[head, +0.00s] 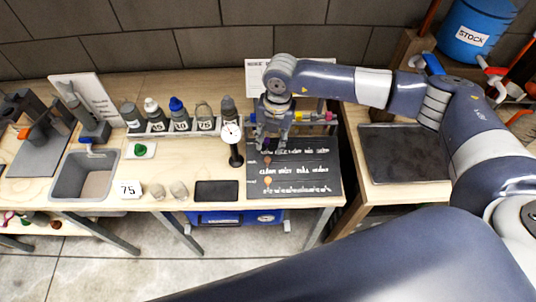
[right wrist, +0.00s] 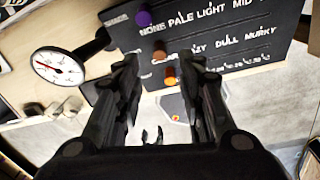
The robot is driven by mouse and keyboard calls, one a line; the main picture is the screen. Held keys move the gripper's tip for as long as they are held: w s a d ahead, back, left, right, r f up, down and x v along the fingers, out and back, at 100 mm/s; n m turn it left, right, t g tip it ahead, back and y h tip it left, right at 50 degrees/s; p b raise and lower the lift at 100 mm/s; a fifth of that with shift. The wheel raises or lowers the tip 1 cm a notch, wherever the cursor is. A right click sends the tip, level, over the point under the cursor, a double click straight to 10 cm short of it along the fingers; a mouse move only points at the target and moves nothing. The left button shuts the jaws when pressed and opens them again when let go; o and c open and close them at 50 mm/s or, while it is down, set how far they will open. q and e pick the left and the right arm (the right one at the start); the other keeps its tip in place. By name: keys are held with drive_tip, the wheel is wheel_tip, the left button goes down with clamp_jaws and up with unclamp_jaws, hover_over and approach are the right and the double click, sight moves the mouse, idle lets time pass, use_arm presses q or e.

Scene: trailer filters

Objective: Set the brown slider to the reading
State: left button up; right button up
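The dark board (head: 310,181) on the bench has three rows of white lettering, each with a coloured knob at its left. The brown slider (right wrist: 160,53) is on the middle row, at the left of the words; "DULL" and "MURKY" are readable further right. It also shows in the head view (head: 267,160). The purple slider (right wrist: 143,18) is on the row above and the orange slider (right wrist: 170,80) on the row below. My right gripper (right wrist: 163,62) is open and empty above the board, its fingers appearing either side of the brown and orange sliders. My left gripper is not in view.
A round dial gauge (head: 231,133) on a black stand is left of the board; its red needle shows in the right wrist view (right wrist: 57,66). Several bottles (head: 178,115) stand in a rack.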

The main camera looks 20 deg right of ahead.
sight(268, 158)
drive_tip(key=f, duration=0.3)
drive_tip(key=f+p, duration=0.1)
drive_tip(key=f, duration=0.2)
drive_tip(key=f+p, duration=0.1)
drive_tip(key=f, duration=0.2)
drive_tip(key=shift+w+a, duration=0.2)
drive_tip(key=shift+a, duration=0.15)
drive_tip(key=shift+c, duration=0.5)
clamp_jaws()
